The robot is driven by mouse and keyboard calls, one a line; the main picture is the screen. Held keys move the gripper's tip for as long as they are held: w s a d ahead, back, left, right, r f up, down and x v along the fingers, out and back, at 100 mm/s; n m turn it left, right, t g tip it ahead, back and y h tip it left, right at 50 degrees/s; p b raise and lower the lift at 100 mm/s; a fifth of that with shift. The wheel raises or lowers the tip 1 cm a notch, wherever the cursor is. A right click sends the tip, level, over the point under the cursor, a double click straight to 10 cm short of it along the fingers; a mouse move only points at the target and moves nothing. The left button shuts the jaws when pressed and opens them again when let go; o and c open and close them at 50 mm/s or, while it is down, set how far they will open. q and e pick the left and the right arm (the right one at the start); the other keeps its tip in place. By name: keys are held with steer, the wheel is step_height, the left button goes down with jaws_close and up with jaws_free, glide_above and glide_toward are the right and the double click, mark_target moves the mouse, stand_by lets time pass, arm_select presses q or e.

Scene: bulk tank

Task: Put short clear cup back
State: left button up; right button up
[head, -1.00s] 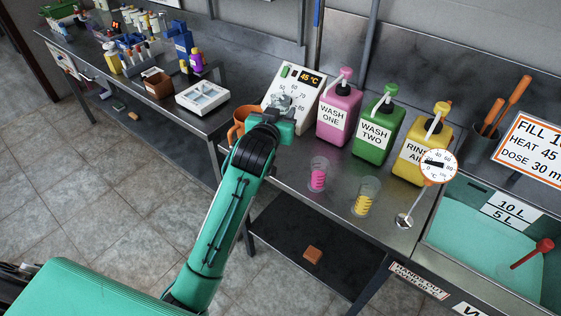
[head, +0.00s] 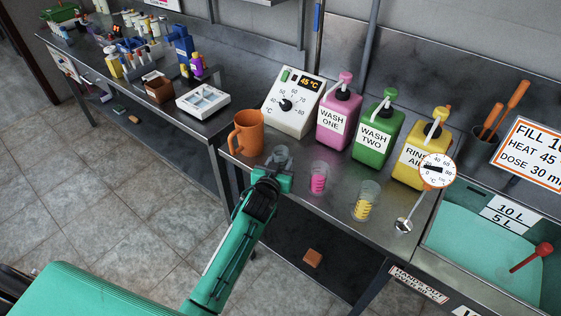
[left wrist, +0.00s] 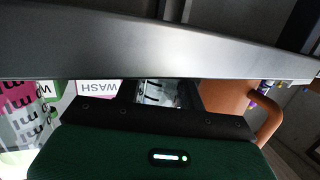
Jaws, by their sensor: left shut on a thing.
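The short clear cup (head: 282,156) is between the fingers of my left gripper (head: 279,172), near the bench's front edge. It looks upright; I cannot tell whether its base touches the steel bench (head: 312,205). It stands between the orange jug (head: 247,138) and the clear cup with pink liquid (head: 318,180). In the left wrist view the short clear cup (left wrist: 160,92) shows only partly, behind my gripper. My right gripper is not in view.
The clear cup with yellow liquid (head: 364,203) and a thermometer (head: 436,170) stand further right. Behind are the dial box (head: 290,104) and the pink (head: 338,120), green (head: 378,135) and yellow (head: 420,150) pump bottles. The green sink (head: 470,256) lies at the right.

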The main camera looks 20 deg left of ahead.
arm_select(q)
steer(key=shift+f, duration=0.1)
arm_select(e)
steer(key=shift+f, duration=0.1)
arm_select(q)
steer(key=o, duration=0.9)
steer(key=shift+o, duration=0.4)
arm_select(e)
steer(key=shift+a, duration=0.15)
arm_select(q)
steer(key=shift+s, duration=0.2)
steer(key=s+r+b, duration=0.1)
steer(key=s+r, duration=0.1)
steer(key=s, duration=0.9)
steer(key=shift+s, duration=0.25)
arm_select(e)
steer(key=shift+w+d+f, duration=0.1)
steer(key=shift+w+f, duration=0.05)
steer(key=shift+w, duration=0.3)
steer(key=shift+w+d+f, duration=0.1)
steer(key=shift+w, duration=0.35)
